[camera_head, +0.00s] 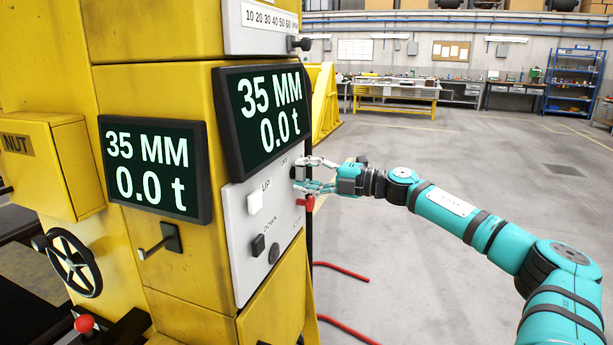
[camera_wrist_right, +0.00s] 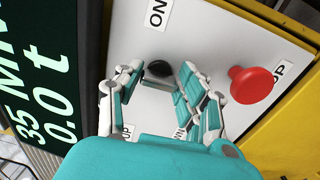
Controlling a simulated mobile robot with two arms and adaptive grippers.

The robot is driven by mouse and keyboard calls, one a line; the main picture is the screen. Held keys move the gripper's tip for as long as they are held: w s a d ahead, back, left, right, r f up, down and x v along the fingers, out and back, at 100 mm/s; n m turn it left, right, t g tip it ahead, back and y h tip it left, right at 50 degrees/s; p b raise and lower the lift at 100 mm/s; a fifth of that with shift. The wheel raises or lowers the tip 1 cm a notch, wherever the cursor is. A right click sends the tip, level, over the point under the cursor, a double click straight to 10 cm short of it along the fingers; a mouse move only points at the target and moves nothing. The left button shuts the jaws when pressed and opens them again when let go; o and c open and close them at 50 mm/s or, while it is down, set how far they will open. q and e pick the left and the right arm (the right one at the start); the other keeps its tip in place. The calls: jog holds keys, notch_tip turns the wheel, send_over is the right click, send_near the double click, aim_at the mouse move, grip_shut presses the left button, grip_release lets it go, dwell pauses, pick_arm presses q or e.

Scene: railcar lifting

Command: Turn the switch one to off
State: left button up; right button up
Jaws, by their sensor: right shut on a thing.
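The switch shows in the right wrist view as a small black knob (camera_wrist_right: 158,69) on a light grey panel, just below a label reading ON. My right gripper (camera_wrist_right: 160,82) has its fingers on both sides of this knob, shut on it. In the head view my right gripper (camera_head: 316,176) reaches the right edge of the grey control panel (camera_head: 233,213), and its fingers partly hide the switch there. A label above the fingers is too small to read surely. My left gripper is not in view.
A red button (camera_wrist_right: 252,84) sticks out close beside my right fingers. Dark displays (camera_head: 262,112) above read 35 MM and 0.0 t. Open floor lies to the right.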

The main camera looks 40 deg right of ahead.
jog(key=shift+f, duration=0.1)
jog(key=o, duration=1.2)
jog(key=shift+c, duration=0.2)
